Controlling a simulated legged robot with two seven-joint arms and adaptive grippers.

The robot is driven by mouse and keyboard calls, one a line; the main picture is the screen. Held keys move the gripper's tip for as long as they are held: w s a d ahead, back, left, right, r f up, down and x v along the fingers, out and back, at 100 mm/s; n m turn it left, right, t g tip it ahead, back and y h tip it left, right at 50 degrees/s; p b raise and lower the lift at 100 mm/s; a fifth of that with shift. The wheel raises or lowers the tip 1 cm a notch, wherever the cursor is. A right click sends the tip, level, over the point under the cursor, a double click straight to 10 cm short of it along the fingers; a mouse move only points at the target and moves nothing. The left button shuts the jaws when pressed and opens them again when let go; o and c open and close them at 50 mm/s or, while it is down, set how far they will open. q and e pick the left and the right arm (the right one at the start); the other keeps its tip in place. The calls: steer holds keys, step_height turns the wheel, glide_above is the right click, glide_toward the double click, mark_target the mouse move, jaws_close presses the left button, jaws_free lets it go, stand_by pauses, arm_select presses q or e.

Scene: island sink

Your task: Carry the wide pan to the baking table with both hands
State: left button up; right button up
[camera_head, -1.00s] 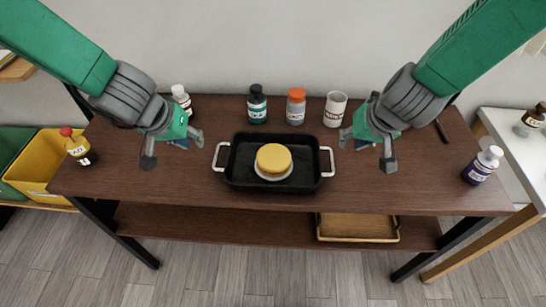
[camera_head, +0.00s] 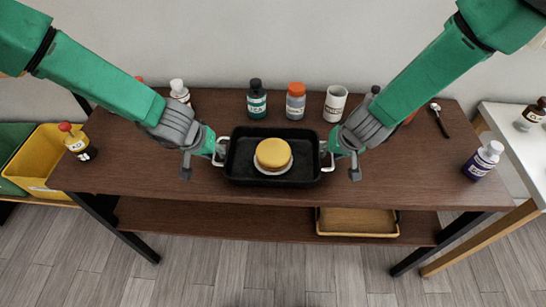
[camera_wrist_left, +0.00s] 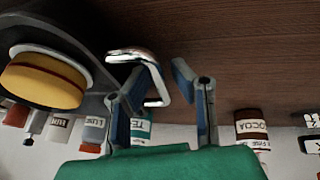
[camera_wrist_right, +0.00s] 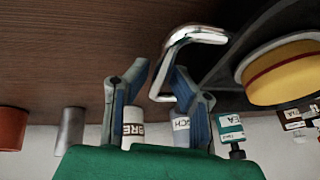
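The wide black pan (camera_head: 241,150) sits on the dark wooden table (camera_head: 400,175). It holds a yellow round cake (camera_head: 273,152) on a small white plate. My left gripper (camera_head: 205,158) is open at the pan's left silver handle (camera_wrist_left: 143,62); in the left wrist view the handle reaches between the parted fingers, nearer one of them. My right gripper (camera_head: 342,161) is open at the right silver handle (camera_wrist_right: 184,42); its fingers are also parted, with the handle nearer one finger. Neither gripper is closed on its handle. I cannot tell which table is the baking table.
Behind the pan stand a dark bottle (camera_head: 256,102), an orange-capped jar (camera_head: 296,102) and a white cup (camera_head: 335,104). A purple bottle (camera_head: 482,160) is at the right edge. A white table (camera_head: 515,150) stands to the right, yellow bin (camera_head: 40,160) to the left.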

arm_select(q)
steer(key=shift+w+d+f, duration=0.1)
steer(key=shift+f, duration=0.15)
arm_select(e)
steer(key=shift+w+f, duration=0.1)
steer(key=shift+f, duration=0.15)
arm_select(q)
jaws_close()
arm_select(e)
jaws_close()
arm_select(q)
steer(key=shift+r, duration=0.1)
arm_select(e)
steer(key=shift+r, duration=0.15)
